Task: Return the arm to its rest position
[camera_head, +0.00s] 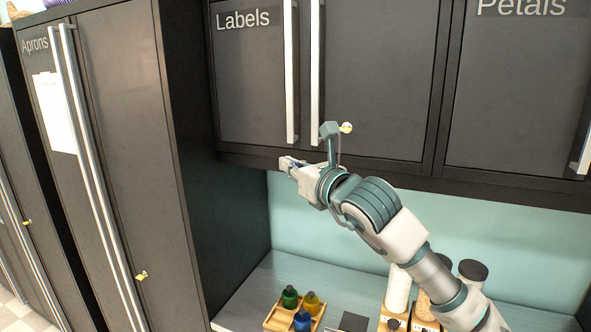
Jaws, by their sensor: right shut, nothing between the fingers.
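My right arm comes in from the lower right and reaches up and to the left. Its gripper (290,163) is raised in front of the lower edge of the upper cabinet (380,80), near the Labels door. The gripper is shut and holds nothing. It is small in the picture and seen from behind. My left gripper and arm are not in view.
Below the arm is a counter (245,290) with a wooden tray (273,320) of green, yellow and blue bottles. Dark-lidded jars (473,270) stand close under my forearm. A tall Aprons cabinet (135,150) stands at left. White vertical handles (291,70) project from the doors.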

